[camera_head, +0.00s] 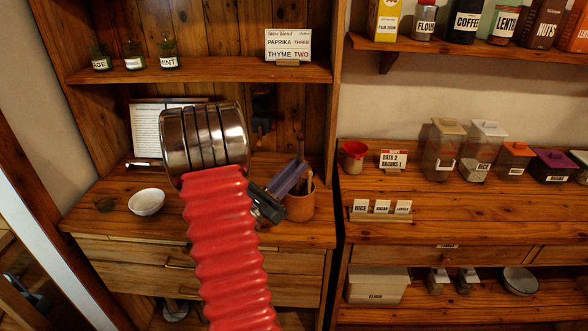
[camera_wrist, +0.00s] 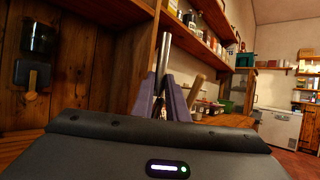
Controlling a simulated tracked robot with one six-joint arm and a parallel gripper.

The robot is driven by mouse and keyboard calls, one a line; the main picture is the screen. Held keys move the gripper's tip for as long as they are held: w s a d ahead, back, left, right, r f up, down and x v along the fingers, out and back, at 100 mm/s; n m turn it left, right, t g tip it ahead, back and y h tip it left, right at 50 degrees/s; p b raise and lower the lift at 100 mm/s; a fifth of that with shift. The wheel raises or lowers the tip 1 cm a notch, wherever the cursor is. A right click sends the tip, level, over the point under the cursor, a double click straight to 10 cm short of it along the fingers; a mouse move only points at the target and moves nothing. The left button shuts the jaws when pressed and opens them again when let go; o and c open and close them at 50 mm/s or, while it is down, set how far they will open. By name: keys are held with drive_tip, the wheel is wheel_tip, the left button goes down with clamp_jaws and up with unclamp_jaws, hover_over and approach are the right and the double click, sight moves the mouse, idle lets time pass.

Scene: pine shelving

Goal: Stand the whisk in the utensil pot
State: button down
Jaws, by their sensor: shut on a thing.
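The utensil pot (camera_head: 300,207) is a terracotta cup on the right of the left unit's worktop. My gripper (camera_head: 290,177), with purple fingers, is just above and beside the pot's rim. In the wrist view my gripper (camera_wrist: 164,88) is shut on the whisk (camera_wrist: 165,52), whose metal handle points up between the fingers. The whisk's lower end is hidden behind the fingers and gripper body, so I cannot tell whether it is inside the pot. A wooden utensil (camera_head: 309,183) stands in the pot and also shows in the wrist view (camera_wrist: 196,91).
A white bowl (camera_head: 146,202) sits left on the worktop, with a recipe sheet (camera_head: 165,133) behind. A shelf (camera_head: 215,74) with small jars and a label card (camera_head: 288,45) is above. An upright panel (camera_head: 334,110) stands right of the pot. The front middle worktop is partly hidden by my arm.

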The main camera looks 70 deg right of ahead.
drive_tip(key=c, duration=1.7)
unclamp_jaws()
drive_tip(key=shift+o, duration=0.2)
drive_tip(key=v, duration=1.4)
drive_tip(key=shift+d, duration=0.15)
